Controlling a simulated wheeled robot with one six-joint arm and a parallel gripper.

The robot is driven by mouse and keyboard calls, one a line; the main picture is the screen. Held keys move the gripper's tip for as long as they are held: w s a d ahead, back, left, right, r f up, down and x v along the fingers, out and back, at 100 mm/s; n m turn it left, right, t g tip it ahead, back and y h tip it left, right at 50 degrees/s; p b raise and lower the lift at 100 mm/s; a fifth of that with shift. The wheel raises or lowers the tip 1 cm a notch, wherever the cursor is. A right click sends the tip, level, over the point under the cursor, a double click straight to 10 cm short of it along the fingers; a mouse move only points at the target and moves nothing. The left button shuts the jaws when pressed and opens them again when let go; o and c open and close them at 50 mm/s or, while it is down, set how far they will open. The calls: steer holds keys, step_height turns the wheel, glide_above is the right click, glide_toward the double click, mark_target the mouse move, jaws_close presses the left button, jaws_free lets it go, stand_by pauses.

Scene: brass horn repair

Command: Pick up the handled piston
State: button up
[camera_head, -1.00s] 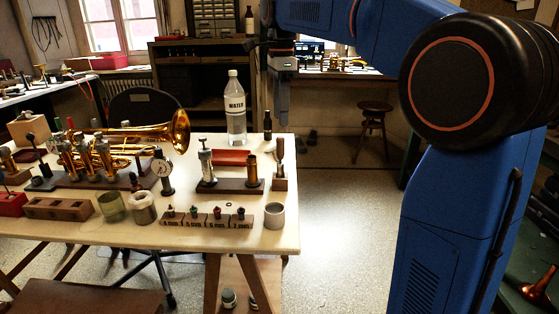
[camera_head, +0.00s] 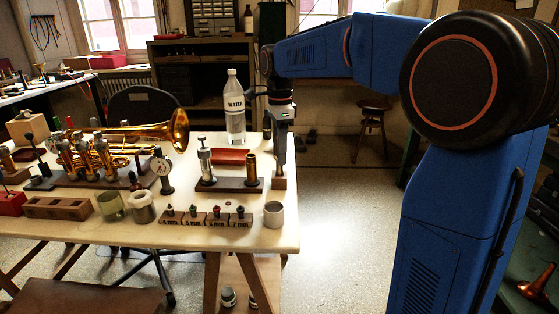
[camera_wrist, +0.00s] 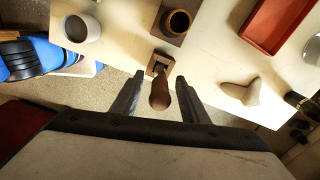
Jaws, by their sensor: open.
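A wooden-handled piece, which I take for the handled piston, shows in the wrist view as a rounded brown handle (camera_wrist: 159,95) rising toward me. Its lower part goes down into a small wooden stand (camera_wrist: 160,64). The stand is also in the head view (camera_head: 280,183), at the table's right edge. My gripper (camera_wrist: 160,76) is open, one finger on either side of the handle, with a gap showing at both sides. In the head view my gripper (camera_head: 281,160) points down over the stand and hides the handle. A silver piston with a T-shaped top (camera_head: 205,160) stands in a dark rack.
A brass cylinder (camera_head: 252,170) stands close left of my gripper. A red tray (camera_head: 231,156) and a water bottle (camera_head: 235,112) are behind it. A grey cup (camera_head: 273,214) stands in front.

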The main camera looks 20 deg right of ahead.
steer(key=shift+f, duration=0.45)
jaws_close()
steer(key=shift+r, duration=0.1)
steer(key=shift+r, duration=5.8)
